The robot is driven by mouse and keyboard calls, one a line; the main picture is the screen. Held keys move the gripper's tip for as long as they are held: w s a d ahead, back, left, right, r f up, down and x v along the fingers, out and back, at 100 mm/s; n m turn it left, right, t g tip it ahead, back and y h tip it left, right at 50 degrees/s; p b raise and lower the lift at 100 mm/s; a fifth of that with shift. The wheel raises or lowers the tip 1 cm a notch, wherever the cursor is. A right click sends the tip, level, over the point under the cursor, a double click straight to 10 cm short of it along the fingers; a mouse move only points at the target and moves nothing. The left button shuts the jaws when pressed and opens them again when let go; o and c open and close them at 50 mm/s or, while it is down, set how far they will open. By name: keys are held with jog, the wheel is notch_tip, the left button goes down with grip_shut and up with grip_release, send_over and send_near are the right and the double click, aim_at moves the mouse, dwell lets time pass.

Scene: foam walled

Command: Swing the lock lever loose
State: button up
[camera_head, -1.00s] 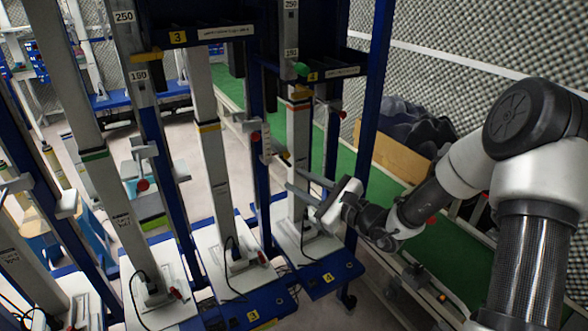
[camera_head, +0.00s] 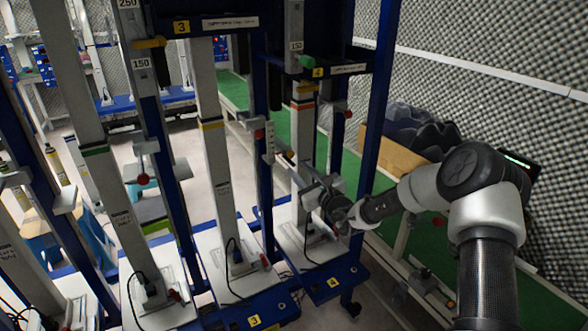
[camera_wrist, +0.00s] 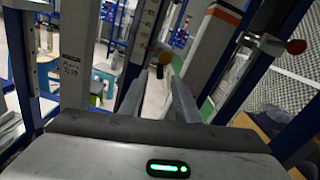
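My gripper (camera_head: 308,178) is in front of the white column of station 4 (camera_head: 301,130), at mid-height above its base. In the wrist view my gripper (camera_wrist: 158,80) has its two fingers apart with nothing between them. A lever with a red knob (camera_wrist: 296,47) sticks out at the upper right of the wrist view, apart from the fingers. I cannot tell which of these is the lock lever.
Station 3's column (camera_head: 213,150) stands close on the left, with another red knob (camera_head: 258,134) beside it. A blue post (camera_head: 379,90) rises just right of station 4. A green conveyor (camera_head: 405,235) and foam wall (camera_head: 490,60) lie behind.

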aim_at(295, 166)
jog(key=shift+x, duration=2.1)
grip_shut()
